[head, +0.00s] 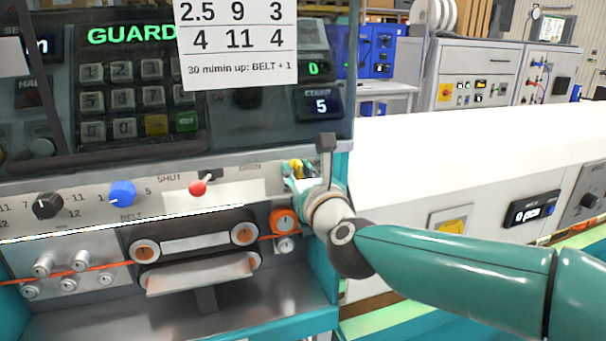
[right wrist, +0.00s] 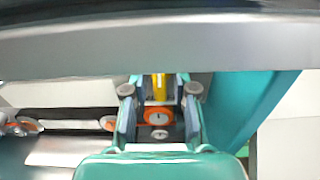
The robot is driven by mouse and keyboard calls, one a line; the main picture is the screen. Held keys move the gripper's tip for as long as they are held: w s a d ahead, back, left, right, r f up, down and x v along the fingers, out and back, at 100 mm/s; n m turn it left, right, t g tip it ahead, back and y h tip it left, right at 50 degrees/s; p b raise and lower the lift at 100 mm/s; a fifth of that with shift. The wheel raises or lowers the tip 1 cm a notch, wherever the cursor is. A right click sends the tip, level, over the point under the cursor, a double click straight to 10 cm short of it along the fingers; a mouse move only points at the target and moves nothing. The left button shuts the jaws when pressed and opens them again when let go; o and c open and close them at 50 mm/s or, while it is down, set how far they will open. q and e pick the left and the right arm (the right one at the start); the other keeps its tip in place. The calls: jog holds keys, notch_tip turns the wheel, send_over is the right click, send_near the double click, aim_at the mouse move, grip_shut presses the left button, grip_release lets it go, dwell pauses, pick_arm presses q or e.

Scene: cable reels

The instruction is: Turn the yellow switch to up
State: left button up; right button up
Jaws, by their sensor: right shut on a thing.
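The yellow switch (head: 292,167) is on the right end of the machine's front panel, mostly hidden by my right gripper. It also shows in the right wrist view (right wrist: 159,86) as a yellow strip between the fingers. My right gripper (head: 297,182) is at the switch with its fingers either side of it, and it is shut on it. In the right wrist view, its fingers (right wrist: 159,101) flank the switch. I cannot make out which way the switch points. My left gripper is not in view.
Left along the panel are a red-tipped lever (head: 198,187), a blue knob (head: 122,193) and a black knob (head: 47,205). Below, an orange cable runs past rollers (head: 145,250). A dark guard window (head: 130,110) is above. A white counter (head: 470,150) extends right.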

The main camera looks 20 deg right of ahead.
jog(key=shift+f+m+b, duration=0.15)
jog(key=shift+m+b, duration=1.45)
jog(key=shift+b, duration=0.1)
jog(key=shift+m+b, duration=1.85)
jog(key=shift+m, duration=0.35)
jog(key=m+b, duration=0.3)
jog(key=m, duration=0.1)
jog(key=m+b, duration=0.3)
jog(key=m, duration=0.2)
jog(key=shift+f, duration=0.1)
jog(key=o, duration=1.1)
jog(key=shift+r+m, duration=0.2)
jog(key=shift+m, duration=0.1)
jog(key=shift+c, duration=0.2)
jog(key=shift+s, duration=0.1)
jog(key=shift+s+b, duration=0.6)
jog(key=shift+s, duration=0.65)
jog(key=shift+s+d+b, duration=0.15)
jog(key=shift+s+b, duration=0.65)
jog(key=shift+s, duration=1.85)
